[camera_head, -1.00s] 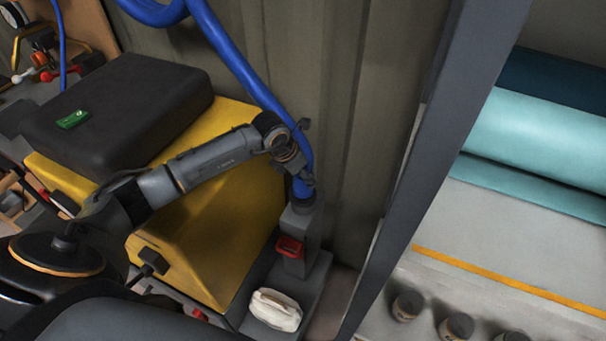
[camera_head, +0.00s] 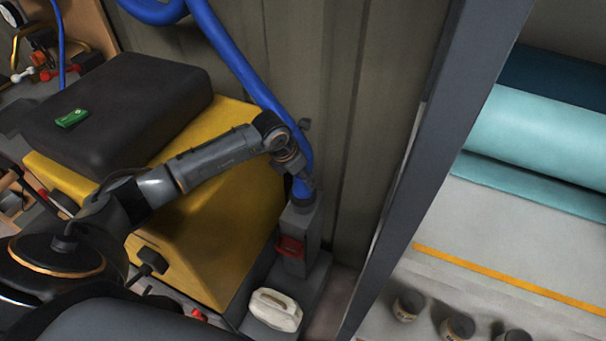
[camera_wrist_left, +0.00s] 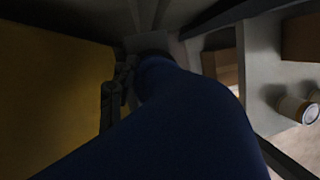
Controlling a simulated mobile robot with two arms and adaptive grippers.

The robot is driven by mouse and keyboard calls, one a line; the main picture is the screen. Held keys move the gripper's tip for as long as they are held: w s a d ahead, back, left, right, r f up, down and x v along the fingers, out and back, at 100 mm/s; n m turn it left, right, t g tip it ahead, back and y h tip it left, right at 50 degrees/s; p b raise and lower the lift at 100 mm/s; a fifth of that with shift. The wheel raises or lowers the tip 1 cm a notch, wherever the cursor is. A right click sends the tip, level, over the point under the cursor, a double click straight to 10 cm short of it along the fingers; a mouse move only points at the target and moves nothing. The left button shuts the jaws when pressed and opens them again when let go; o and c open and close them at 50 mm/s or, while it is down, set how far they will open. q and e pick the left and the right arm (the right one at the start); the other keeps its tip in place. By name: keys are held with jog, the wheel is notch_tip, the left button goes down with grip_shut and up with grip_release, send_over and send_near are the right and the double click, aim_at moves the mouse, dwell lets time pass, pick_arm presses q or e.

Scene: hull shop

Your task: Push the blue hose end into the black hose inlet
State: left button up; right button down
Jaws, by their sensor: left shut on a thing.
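The blue hose (camera_head: 262,92) hangs down along the ribbed wall, and its lower end (camera_head: 301,188) is at the top of a grey upright post. The black inlet (camera_head: 303,204) is at the top of this post, largely covered by the hose end. The end appears to meet the inlet; how deep it sits I cannot tell. My left gripper (camera_head: 308,182) is shut on the hose just above the post. In the left wrist view the dark blue hose (camera_wrist_left: 180,120) fills the middle, beside a gripper finger (camera_wrist_left: 116,95). My right gripper is not in view.
A yellow cabinet (camera_head: 210,225) with a black case (camera_head: 115,110) on it stands left of the post. A red part (camera_head: 290,246) is on the post, with a white bundle (camera_head: 275,309) below. A grey frame beam (camera_head: 425,160) rises to the right.

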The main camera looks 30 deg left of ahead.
pick_arm(q)
jog(key=shift+f, duration=0.3)
jog(key=o, duration=1.2)
jog(key=shift+c, duration=0.2)
jog(key=v, duration=1.2)
